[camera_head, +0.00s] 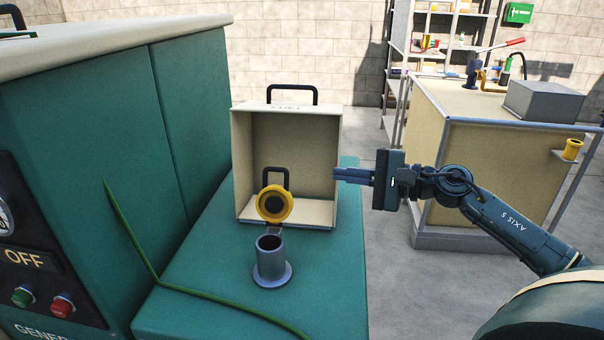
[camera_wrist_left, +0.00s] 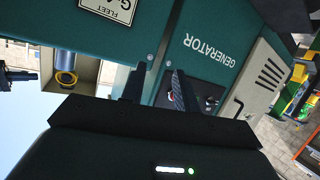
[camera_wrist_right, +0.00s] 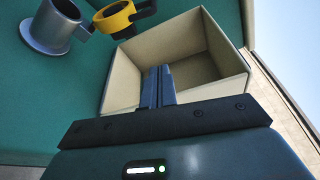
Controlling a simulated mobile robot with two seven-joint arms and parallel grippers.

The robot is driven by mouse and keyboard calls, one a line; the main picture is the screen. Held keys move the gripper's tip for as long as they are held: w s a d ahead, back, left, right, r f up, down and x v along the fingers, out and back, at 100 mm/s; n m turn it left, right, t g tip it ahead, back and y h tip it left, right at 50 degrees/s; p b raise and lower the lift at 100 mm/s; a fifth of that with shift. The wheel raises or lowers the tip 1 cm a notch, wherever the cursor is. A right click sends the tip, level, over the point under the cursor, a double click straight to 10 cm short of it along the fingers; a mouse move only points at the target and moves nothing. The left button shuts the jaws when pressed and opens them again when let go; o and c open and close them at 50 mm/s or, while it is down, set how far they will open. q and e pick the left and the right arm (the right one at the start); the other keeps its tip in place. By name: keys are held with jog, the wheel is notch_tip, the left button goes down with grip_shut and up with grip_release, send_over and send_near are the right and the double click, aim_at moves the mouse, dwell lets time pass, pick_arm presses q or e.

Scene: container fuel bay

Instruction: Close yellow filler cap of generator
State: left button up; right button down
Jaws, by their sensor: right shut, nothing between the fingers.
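The yellow filler cap (camera_head: 274,204) stands open, tipped up on its hinge above the grey filler neck (camera_head: 270,258), whose mouth is uncovered. In the right wrist view the cap (camera_wrist_right: 114,17) and neck (camera_wrist_right: 52,27) show at upper left, with the cap's dark handle sticking out. My right gripper (camera_head: 337,175) is shut and empty, to the right of the cap and apart from it, at the beige box's right side. My left gripper (camera_wrist_left: 156,88) is outside the head view; its own view shows its fingers apart and empty, in front of the generator panel.
An open beige box (camera_head: 240,165) stands on the green deck (camera_head: 190,290) behind the neck. The tall green generator housing (camera_head: 100,130) borders the left. A green hose (camera_head: 235,301) crosses the deck in front. A workbench (camera_head: 480,160) stands at right.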

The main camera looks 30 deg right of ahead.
aim_at(275, 193)
pick_arm(q)
jog(key=g+p, duration=0.1)
jog(key=p, duration=0.1)
jog(key=w+d+p, duration=0.1)
jog(key=p, duration=0.2)
jog(key=shift+d+f+g, duration=0.25)
jog(key=shift+d+g, duration=0.05)
jog(key=shift+g, duration=0.1)
pick_arm(e)
jog(key=w+a, duration=0.4)
jog(key=a, duration=0.4)
jog(key=shift+w+a+r, duration=0.15)
jog(key=shift+w+r, duration=0.05)
jog(key=shift+r, duration=0.1)
pick_arm(q)
jog(key=shift+s+f, duration=0.1)
jog(key=shift+f, duration=0.15)
